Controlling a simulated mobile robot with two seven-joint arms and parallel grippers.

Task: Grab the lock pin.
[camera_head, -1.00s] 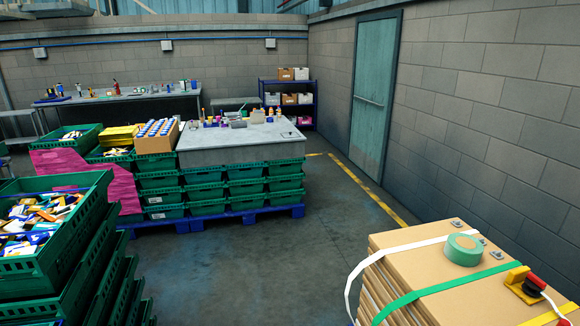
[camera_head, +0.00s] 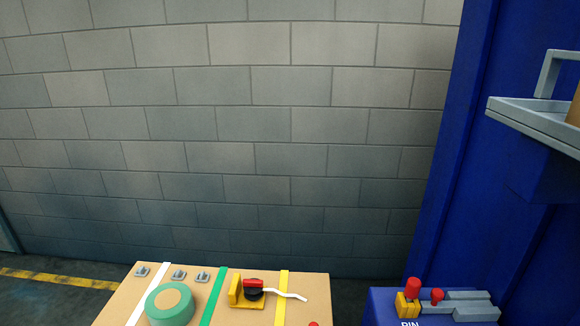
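A blue surface (camera_head: 380,308) at the bottom right carries white lettering that reads "PIN", partly cut off by the frame's lower edge. On it stands a small yellow block with an upright red cylindrical knob (camera_head: 413,288), which may be the lock pin. A smaller red knob (camera_head: 437,295) stands just right of it, beside grey bars (camera_head: 468,302). Neither of my grippers is in view.
A cardboard stack (camera_head: 310,290) at the bottom carries green tape (camera_head: 170,304), metal clips, straps and a yellow, red and black tool (camera_head: 250,291). A blue post (camera_head: 440,150) and grey tray (camera_head: 530,122) stand at right. A block wall (camera_head: 220,140) closes the back.

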